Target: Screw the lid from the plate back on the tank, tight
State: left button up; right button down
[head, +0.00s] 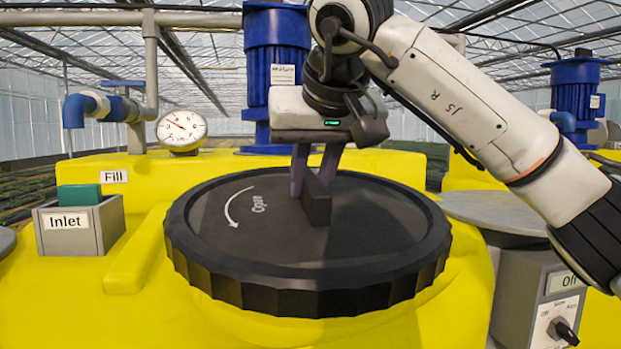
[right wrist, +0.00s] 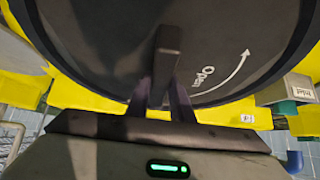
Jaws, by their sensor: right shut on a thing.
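The large black lid (head: 250,245) with a ribbed rim lies over the top of the yellow tank (head: 140,265), looking level. It carries a white curved arrow and the word "Open". My right gripper (head: 313,178) is shut on the upright bar handle (head: 319,204) on the lid's top, from above and behind. The right wrist view also shows the lid (right wrist: 100,50) and the bar handle (right wrist: 168,45) between the fingers. The threads under the lid are hidden, so how tight it sits cannot be told. My left gripper is not in view.
A grey round plate (head: 487,212), with no lid on it, is right of the tank, partly behind my arm. A grey "Inlet" box (head: 85,228) is at left. A gauge (head: 181,131) and blue motor (head: 276,75) stand behind. A switch box (head: 535,295) is front right.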

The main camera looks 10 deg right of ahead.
jog(key=shift+r, duration=0.2)
jog(key=shift+w+f, duration=0.2)
jog(key=shift+f, duration=0.8)
dwell(0.4)
jog(key=shift+f+p, duration=0.2)
jog(key=shift+p, duration=0.35)
dwell(1.4)
jog(key=c, duration=1.5)
grip_release()
jog(key=shift+o, duration=1)
jog(key=shift+f, duration=0.25)
jog(key=shift+o, duration=0.7)
jog(key=shift+r, duration=0.1)
